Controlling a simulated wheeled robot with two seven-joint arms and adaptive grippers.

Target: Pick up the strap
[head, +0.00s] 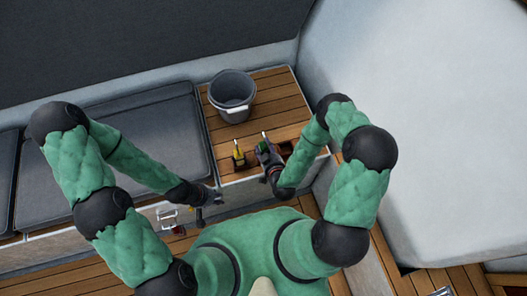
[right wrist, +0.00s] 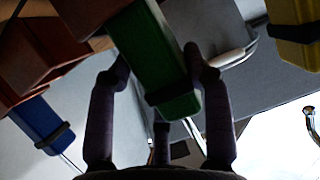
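I cannot single out a strap for certain in either view. A green-handled piece (head: 263,146) with a black band is at my right gripper (head: 266,152) on the wooden locker top.
A grey bucket (head: 232,95) stands on the wooden locker top (head: 275,88). A blue-handled piece (right wrist: 38,120) and brown blocks (right wrist: 35,50) show in the right wrist view. Grey cushions (head: 165,125) lie left. A metal bracket (head: 168,218) is on the locker front.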

